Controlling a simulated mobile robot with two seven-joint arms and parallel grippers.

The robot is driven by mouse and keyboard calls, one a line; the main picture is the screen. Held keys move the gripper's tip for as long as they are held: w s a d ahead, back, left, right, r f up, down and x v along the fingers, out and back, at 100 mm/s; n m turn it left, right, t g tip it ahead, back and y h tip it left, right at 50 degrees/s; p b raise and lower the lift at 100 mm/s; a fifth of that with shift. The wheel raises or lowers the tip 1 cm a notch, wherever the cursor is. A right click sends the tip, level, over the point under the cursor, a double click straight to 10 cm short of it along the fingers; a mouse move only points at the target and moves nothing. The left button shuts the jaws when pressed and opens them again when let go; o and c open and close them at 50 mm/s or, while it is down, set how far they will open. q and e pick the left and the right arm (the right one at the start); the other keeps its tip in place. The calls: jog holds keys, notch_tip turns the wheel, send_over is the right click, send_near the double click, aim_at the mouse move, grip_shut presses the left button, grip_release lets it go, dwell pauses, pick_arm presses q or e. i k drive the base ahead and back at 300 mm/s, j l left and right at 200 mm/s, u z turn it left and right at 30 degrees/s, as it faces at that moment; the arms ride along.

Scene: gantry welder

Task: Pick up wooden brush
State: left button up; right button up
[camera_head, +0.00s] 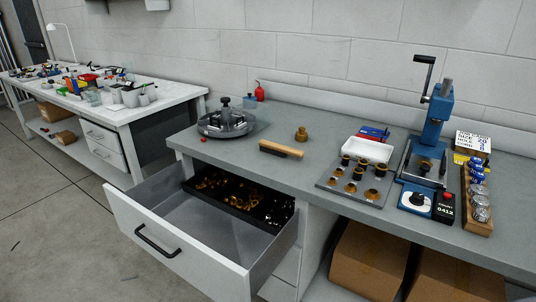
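A wooden brush (281,149) lies flat on the grey workbench top (240,155), near the front edge and above the open drawer. It has a tan wooden body with a dark strip along its lower front side, probably the bristles. It lies apart from the things around it. Neither of my grippers shows in the head view.
An open drawer (185,232) juts out below the brush, with a black tray of brass parts. A round metal fixture (226,122) stands left of the brush, a brass piece (301,135) behind it. A plate with dark-topped parts (335,183) and a blue press (436,115) stand right.

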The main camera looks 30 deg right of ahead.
aim_at(269, 146)
jog(key=i+l+u, duration=0.15)
jog(key=l+u, duration=0.25)
jog(key=l, duration=0.3)
jog(key=i+l+u, duration=0.1)
jog(key=l+u, duration=0.35)
jog(key=l, duration=0.3)
